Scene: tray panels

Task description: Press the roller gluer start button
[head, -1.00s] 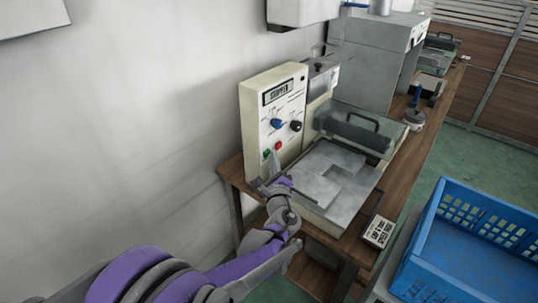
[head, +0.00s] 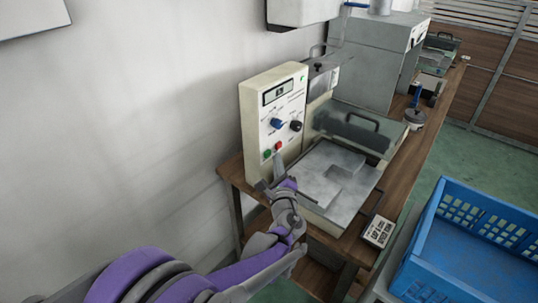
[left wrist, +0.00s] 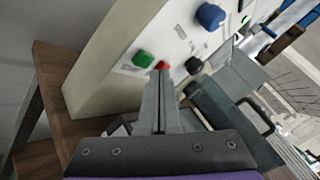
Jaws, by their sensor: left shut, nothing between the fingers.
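The roller gluer (head: 271,85) is a cream box with a display (head: 279,91), a blue knob (head: 277,124) and a black knob (head: 296,126) on its front panel. Below them are a green button (head: 267,154) and a red button (head: 278,145). My left gripper (head: 279,158) is shut and empty, its tips right at the lower panel just under the red button. In the left wrist view the fingertips (left wrist: 160,75) overlap the lower edge of the red button (left wrist: 163,65), and the green button (left wrist: 143,59) is just left of them. I cannot tell whether they touch.
A metal tray bed (head: 316,197) with grey panels lies right of the control panel, with a clear-covered roller (head: 352,128) behind it. A small labelled box (head: 378,231) sits at the bench's (head: 398,190) front edge. A blue crate (head: 465,250) stands at right.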

